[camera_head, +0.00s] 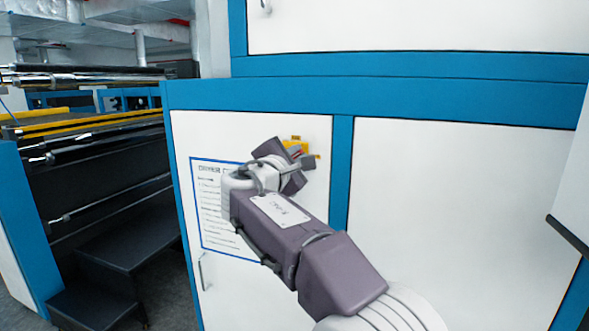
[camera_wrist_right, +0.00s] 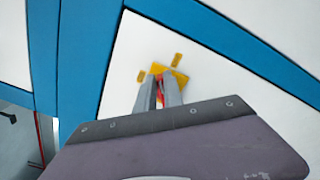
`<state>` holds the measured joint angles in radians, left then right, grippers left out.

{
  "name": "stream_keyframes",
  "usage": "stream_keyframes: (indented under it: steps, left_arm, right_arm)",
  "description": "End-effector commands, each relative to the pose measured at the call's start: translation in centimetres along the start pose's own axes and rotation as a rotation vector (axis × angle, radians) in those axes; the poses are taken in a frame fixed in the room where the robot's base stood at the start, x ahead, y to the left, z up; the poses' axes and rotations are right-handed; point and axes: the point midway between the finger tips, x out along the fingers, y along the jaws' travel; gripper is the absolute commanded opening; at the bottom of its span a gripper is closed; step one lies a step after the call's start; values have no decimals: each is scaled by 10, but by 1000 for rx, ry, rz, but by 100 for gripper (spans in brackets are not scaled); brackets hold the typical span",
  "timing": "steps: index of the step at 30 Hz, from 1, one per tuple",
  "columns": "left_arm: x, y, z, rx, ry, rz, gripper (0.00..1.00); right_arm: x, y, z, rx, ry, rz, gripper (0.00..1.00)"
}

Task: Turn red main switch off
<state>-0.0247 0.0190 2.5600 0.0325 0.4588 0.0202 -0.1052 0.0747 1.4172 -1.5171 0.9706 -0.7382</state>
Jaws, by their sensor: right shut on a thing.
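The red main switch (camera_wrist_right: 160,96) shows as a narrow red strip between the two grey fingers of my right gripper (camera_wrist_right: 158,92) in the right wrist view. Its yellow backing plate (camera_wrist_right: 180,76) sits on the white cabinet door and also shows in the head view (camera_head: 293,144). My right gripper (camera_head: 303,160) reaches the plate from the front and is shut on the switch. The fingers and wrist hide most of the switch, so its exact angle cannot be told. My left gripper is in neither view.
The white door (camera_head: 200,135) has blue frames (camera_head: 340,180) and a printed instruction sheet (camera_head: 212,225) left of the switch. A handle (camera_head: 201,272) is low on the door. Black steps (camera_head: 130,245) and rollers (camera_head: 90,140) are at the left. The right panel (camera_head: 440,220) is bare.

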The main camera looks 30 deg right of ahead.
Motion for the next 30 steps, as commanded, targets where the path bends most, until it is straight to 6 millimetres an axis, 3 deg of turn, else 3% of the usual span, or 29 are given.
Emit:
stream_keyframes:
  steps: [1, 12, 30]
  left_arm:
    - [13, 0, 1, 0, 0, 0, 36]
    - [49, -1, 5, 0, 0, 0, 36]
    - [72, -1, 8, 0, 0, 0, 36]
  right_arm:
    - [0, -6, -3, 46, -2, 2, 0]
    - [0, -14, -4, 374, -2, 0, 0]
    - [0, -18, -6, 644, -2, -3, 0]
